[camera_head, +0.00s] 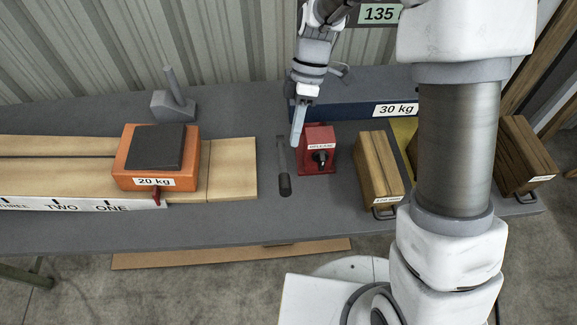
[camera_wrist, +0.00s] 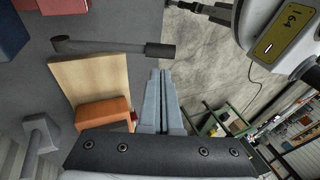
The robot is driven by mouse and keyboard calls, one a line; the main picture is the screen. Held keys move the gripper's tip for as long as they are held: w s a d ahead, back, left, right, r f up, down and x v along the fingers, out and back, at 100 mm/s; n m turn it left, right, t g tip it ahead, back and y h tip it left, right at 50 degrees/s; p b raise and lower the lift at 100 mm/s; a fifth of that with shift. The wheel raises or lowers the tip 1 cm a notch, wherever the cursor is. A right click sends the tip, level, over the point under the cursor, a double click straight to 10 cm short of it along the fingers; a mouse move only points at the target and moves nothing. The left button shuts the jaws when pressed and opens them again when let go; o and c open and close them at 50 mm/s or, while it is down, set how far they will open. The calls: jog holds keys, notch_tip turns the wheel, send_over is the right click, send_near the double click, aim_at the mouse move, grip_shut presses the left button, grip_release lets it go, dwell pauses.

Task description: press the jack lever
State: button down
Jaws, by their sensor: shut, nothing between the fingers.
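The jack lever (camera_head: 284,178) is a grey bar with a dark grip, beside the red jack (camera_head: 319,152) with its black knob. In the wrist view the lever (camera_wrist: 105,46) lies across the upper part, its dark grip (camera_wrist: 160,50) at the right end. The red jack shows as a red corner (camera_wrist: 62,5) at the top left there. My gripper (camera_head: 296,142) is shut and empty, pointing down above the bench near the lever's far end and left of the jack. In the wrist view the closed fingertips (camera_wrist: 160,72) appear just below the grip; I cannot tell whether they touch it.
An orange 20 kg weight (camera_head: 155,165) stands on a pale plank (camera_head: 232,168) to the left. A blue 30 kg block (camera_head: 350,110) stands behind the jack. A wooden block (camera_head: 379,170) stands to its right. A grey stand with a handle (camera_head: 173,103) is at back left.

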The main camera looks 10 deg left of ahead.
aim_at(287, 179)
jog(key=x, duration=0.9)
jog(key=shift+s+f+p, duration=0.1)
jog(key=shift+f+p, duration=0.15)
jog(key=shift+p, duration=0.05)
jog(key=shift+f+b, duration=0.2)
jog(key=shift+b, duration=0.1)
